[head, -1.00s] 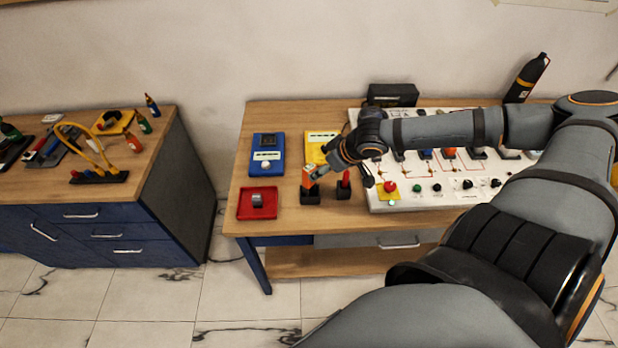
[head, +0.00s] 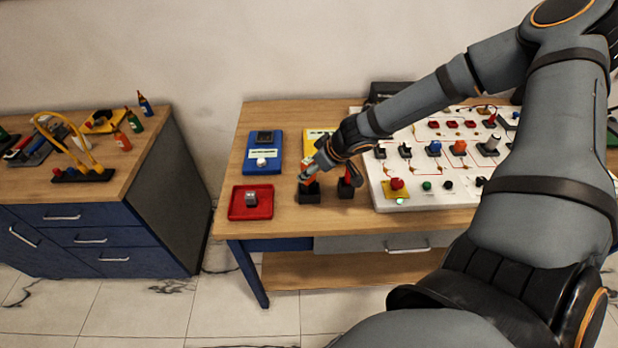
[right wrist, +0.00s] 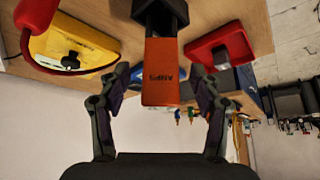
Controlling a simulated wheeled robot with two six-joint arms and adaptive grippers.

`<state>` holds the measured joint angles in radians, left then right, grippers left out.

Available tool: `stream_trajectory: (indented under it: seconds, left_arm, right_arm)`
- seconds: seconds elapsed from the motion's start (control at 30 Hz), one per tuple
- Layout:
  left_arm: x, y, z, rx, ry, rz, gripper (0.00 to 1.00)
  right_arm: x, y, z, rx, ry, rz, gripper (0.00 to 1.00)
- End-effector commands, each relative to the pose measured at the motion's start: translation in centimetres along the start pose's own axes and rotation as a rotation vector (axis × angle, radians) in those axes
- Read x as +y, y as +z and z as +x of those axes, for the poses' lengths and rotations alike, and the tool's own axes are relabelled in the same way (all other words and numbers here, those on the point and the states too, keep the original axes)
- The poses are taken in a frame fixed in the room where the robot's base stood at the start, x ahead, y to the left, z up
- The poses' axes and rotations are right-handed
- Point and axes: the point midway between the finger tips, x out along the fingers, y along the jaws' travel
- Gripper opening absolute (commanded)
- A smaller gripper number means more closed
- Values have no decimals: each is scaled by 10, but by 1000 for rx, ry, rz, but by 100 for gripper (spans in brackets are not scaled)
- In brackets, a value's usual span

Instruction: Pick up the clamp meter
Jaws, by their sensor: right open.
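My right gripper (right wrist: 158,80) is open, with one finger on each side of the orange body and gaps visible. In the head view my right gripper (head: 312,178) is at the meter, above the holder. My left gripper is not in view.
A second black holder (head: 346,190) stands close to the right. A red tray (head: 234,212) lies to the left, a blue device (head: 264,160) and a yellow one (head: 318,136) behind. The white panel (head: 385,200) with knobs is on the right. Another bench (head: 158,165) stands left.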

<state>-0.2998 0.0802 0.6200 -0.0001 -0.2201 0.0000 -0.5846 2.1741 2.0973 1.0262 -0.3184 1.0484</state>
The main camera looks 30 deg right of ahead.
Motion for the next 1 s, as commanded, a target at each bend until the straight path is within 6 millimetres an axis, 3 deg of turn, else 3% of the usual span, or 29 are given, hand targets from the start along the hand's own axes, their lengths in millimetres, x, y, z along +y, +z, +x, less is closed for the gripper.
stream_trajectory:
  seconds: [0.03,0.13,0.47,0.9,1.0]
  left_arm:
    - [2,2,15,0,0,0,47]
    - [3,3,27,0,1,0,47]
    - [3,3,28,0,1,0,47]
    - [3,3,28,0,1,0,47]
    - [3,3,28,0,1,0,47]
  right_arm:
    - [0,6,15,-4,2,-7,64]
    - [0,5,28,-2,3,-5,64]
    - [0,1,30,0,-1,0,64]
    - [0,1,30,0,-1,0,4]
    - [0,1,30,0,-1,0,0]
